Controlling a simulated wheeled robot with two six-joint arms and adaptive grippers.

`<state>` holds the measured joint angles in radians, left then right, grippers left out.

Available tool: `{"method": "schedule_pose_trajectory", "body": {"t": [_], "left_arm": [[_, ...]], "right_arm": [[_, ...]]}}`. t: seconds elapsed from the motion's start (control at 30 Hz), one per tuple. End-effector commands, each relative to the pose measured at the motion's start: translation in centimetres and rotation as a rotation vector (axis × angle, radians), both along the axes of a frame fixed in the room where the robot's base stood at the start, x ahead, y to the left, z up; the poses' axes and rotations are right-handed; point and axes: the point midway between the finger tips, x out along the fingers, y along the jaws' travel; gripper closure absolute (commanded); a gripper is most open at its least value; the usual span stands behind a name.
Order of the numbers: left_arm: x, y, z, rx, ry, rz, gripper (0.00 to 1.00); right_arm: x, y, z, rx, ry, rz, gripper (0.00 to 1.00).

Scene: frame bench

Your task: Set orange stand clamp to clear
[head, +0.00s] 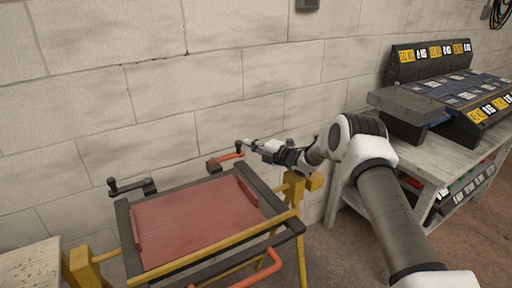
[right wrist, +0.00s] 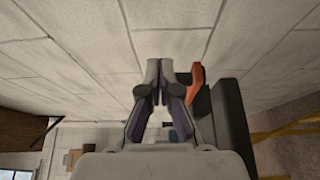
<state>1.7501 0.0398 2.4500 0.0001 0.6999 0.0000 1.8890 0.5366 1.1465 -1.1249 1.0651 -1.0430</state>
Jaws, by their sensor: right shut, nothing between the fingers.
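The orange stand clamp (head: 227,158) is at the far right corner of the frame stand, with an orange lever and a dark upright handle at its end. My right gripper (head: 247,146) is shut and empty, with its fingertips right by that handle. In the right wrist view the shut fingers (right wrist: 155,68) point at the wall, and the orange clamp part (right wrist: 195,82) is just right of them, beside a dark block. I cannot tell whether the fingers touch the clamp. My left gripper is not in view.
The stand holds a red panel (head: 195,220) in a dark frame on yellow trestles. A black clamp (head: 130,187) sits at its far left corner. An orange tube handle (head: 268,268) is at the front. A brick wall is close behind. A bench with labelled bins (head: 450,100) stands right.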

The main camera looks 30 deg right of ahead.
Motion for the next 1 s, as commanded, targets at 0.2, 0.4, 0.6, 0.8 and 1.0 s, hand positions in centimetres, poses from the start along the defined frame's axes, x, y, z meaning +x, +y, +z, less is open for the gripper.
{"method": "schedule_pose_trajectory", "body": {"t": [0.2,0.4,0.6,0.8,1.0], "left_arm": [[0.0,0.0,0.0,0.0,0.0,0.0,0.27],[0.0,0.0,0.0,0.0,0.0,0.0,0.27],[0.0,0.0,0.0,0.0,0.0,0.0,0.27],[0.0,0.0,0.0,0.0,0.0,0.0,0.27],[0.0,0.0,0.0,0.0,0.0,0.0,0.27]], "right_arm": [[-3.1,-1.5,0.0,0.005,0.0,-0.003,1.0],[-7.5,-3.5,0.0,0.008,0.0,-0.005,1.0],[-10.3,-4.7,-0.1,0.004,0.0,-0.003,1.0],[-10.9,-4.8,-0.1,0.003,0.001,0.0,1.0],[-10.8,-4.8,-0.1,0.003,0.001,-0.001,1.0]]}}
